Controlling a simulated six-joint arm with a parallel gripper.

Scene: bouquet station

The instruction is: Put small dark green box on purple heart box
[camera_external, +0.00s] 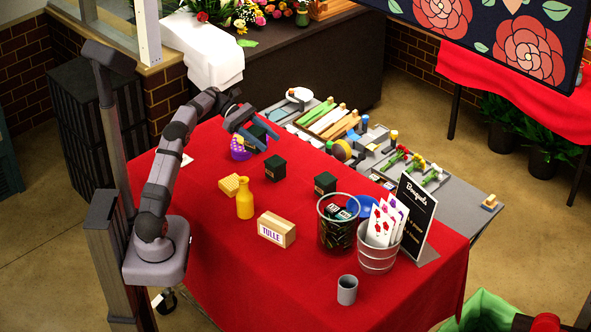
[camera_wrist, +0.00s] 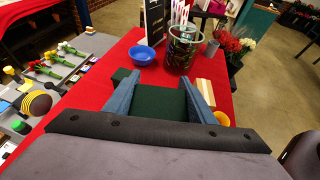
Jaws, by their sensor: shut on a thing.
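My gripper (camera_external: 258,136) has blue fingers and is shut on a small dark green box (camera_wrist: 160,103), which fills the space between them in the wrist view. The held box (camera_external: 256,130) is partly covered by the fingers in the external view. A purple heart box (camera_external: 239,149) sits on the red table near its far left edge. My gripper appears just above and to the right of it; the exact gap cannot be told. The purple box does not show in the wrist view. Two similar dark boxes stand on the table, one nearer (camera_external: 275,168) and one further right (camera_external: 325,183).
A yellow bottle (camera_external: 245,199), yellow block (camera_external: 229,186), TULLE box (camera_external: 276,230), dark basket (camera_external: 338,226), metal bucket (camera_external: 378,250), blue bowl (camera_external: 361,207) and grey cup (camera_external: 347,290) stand on the table. A cluttered grey workbench (camera_external: 460,208) adjoins it.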

